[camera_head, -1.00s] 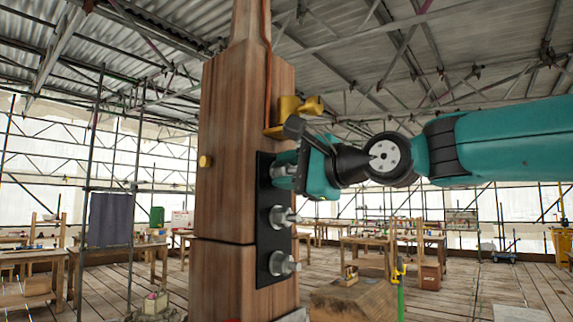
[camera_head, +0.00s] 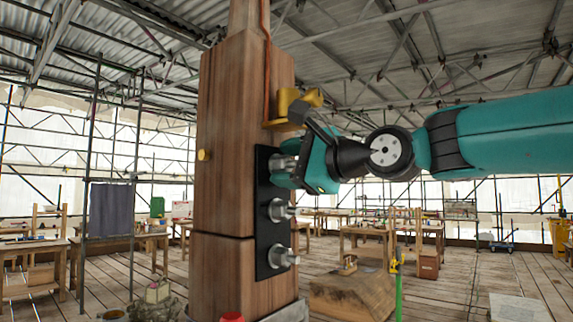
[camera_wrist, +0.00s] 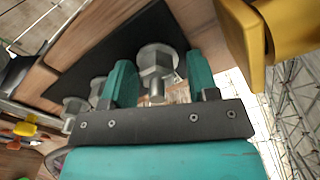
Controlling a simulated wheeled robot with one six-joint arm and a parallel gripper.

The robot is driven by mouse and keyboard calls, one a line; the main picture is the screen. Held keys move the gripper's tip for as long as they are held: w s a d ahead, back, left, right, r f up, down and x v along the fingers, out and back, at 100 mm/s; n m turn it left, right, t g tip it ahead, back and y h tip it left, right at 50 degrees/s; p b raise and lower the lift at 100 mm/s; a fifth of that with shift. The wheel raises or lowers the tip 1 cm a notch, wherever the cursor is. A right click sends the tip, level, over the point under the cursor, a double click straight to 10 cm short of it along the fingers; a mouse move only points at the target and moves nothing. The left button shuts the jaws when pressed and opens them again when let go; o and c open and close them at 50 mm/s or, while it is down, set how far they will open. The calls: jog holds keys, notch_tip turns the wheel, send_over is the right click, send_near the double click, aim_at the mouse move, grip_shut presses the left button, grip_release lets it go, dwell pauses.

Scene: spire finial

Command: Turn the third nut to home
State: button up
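A black plate (camera_head: 264,212) on the wooden post (camera_head: 222,150) carries three metal nuts on bolts: a top nut (camera_head: 282,163), a middle nut (camera_head: 279,210) and a bottom nut (camera_head: 283,258). My gripper (camera_head: 303,168) is at the top nut, tilted. In the wrist view the top nut (camera_wrist: 155,57) lies between the tips of my open gripper (camera_wrist: 160,68), its bolt end pointing back between the fingers. Gaps show on both sides of the bolt. The other two nuts (camera_wrist: 97,84) (camera_wrist: 73,105) show to the left, outside the fingers.
A yellow bracket (camera_head: 287,103) sticks out of the post just above the top nut, close to my gripper; it fills the upper right of the wrist view (camera_wrist: 290,28). A wooden block (camera_head: 350,292) stands low to the right. Workbenches are farther back.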

jog(key=shift+a, duration=0.1)
jog(key=shift+s, duration=0.1)
jog(key=shift+s+d, duration=0.15)
jog(key=shift+d, duration=0.1)
jog(key=b+v, duration=0.6)
jog(key=v, duration=1)
jog(key=shift+s+d, duration=0.25)
jog(key=shift+d, duration=0.05)
jog(key=shift+f, duration=0.1)
